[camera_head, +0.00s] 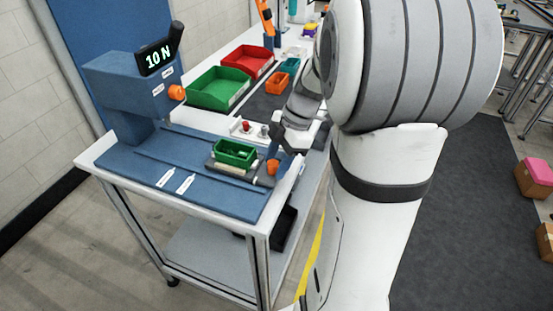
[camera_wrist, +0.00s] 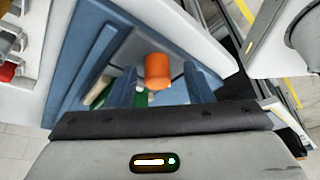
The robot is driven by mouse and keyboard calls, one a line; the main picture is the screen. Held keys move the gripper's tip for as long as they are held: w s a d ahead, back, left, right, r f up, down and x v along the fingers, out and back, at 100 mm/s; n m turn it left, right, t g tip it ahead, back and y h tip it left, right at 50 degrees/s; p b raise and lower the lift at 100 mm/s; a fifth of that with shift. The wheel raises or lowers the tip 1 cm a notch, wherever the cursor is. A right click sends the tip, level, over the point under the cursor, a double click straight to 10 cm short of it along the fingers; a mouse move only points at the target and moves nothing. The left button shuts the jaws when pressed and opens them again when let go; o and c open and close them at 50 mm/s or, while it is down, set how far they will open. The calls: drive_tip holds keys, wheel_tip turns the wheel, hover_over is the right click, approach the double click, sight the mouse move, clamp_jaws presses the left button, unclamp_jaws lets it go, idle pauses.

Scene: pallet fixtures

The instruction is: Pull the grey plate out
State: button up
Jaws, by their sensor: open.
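The grey plate (camera_head: 232,173) lies low on the blue fixture, and a small green bin (camera_head: 235,152) stands on or just above it. An orange knob (camera_head: 272,168) shows at its right end. It also shows in the wrist view (camera_wrist: 158,71). My gripper (camera_head: 279,161) is at the knob, at the right side of the fixture. In the wrist view, its blue fingers (camera_wrist: 160,84) are apart, with the knob showing between and just beyond them. I cannot tell whether they touch it. Most of the plate is hidden by the bin and the fingers.
A blue post with a "10 N" display (camera_head: 157,57) and an orange knob stands at the left. Larger green (camera_head: 218,88) and red (camera_head: 246,63) bins are behind. A box with a red button (camera_head: 247,127) is close behind the fixture. The table's white edge is near.

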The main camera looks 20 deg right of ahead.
drive_tip(key=v, duration=0.7)
drive_tip(key=shift+d+r, duration=0.2)
drive_tip(key=shift+r, duration=0.15)
idle(0.5)
drive_tip(key=s+a+f+m+t+h+p, duration=0.1)
drive_tip(key=s+a+m+t+h+p, duration=0.1)
drive_tip(key=s+a+m, duration=0.8)
drive_tip(key=shift+s+f+m+t+h+p, duration=0.4)
drive_tip(key=shift+s+m+h, duration=0.75)
drive_tip(key=shift+m, duration=2.85)
drive_tip(key=shift+w, duration=0.15)
